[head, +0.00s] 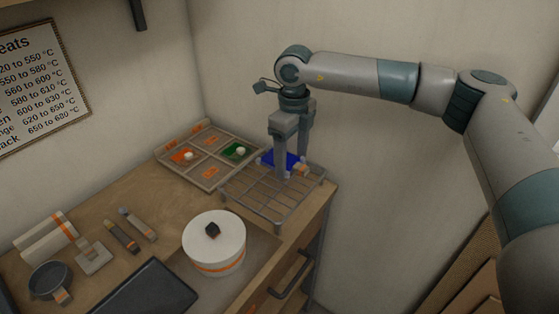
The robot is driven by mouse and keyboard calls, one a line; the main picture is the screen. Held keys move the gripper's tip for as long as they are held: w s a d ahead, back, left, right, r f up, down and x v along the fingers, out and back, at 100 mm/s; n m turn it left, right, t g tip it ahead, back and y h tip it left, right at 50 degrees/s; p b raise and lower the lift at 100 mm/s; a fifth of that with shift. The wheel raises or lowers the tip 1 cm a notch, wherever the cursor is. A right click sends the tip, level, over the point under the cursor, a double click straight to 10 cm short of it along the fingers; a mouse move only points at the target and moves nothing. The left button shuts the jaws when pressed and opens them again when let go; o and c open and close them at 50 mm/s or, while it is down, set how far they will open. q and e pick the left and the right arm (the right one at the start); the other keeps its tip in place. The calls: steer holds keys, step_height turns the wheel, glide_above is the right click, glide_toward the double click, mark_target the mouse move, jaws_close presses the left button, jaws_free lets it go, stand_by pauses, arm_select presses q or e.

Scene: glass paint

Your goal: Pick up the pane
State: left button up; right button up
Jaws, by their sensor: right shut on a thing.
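The blue pane (272,158) is at the back of the wire rack (263,206), near the back right of the wooden bench. My right gripper (289,172) points down over the rack and is shut on the pane. Its fingers hide part of the pane. I cannot tell whether the pane touches the rack or is just above it. My left gripper is not in view.
A sorting tray (207,160) with an orange pane and a green pane stands left of the rack. A white lidded pot (214,243), a dark tray (148,290), a small dark pan (50,280) and tools (122,236) lie nearer. Walls close off the back and right.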

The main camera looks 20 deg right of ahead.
steer(key=s+d+r, duration=0.4)
steer(key=s+d, duration=0.1)
steer(key=shift+s+d+r, duration=0.2)
steer(key=shift+s+r, duration=0.15)
steer(key=shift+r, duration=0.1)
stand_by(0.3)
steer(key=shift+r+p, duration=0.45)
steer(key=shift+r, duration=0.95)
steer(key=shift+f, duration=0.15)
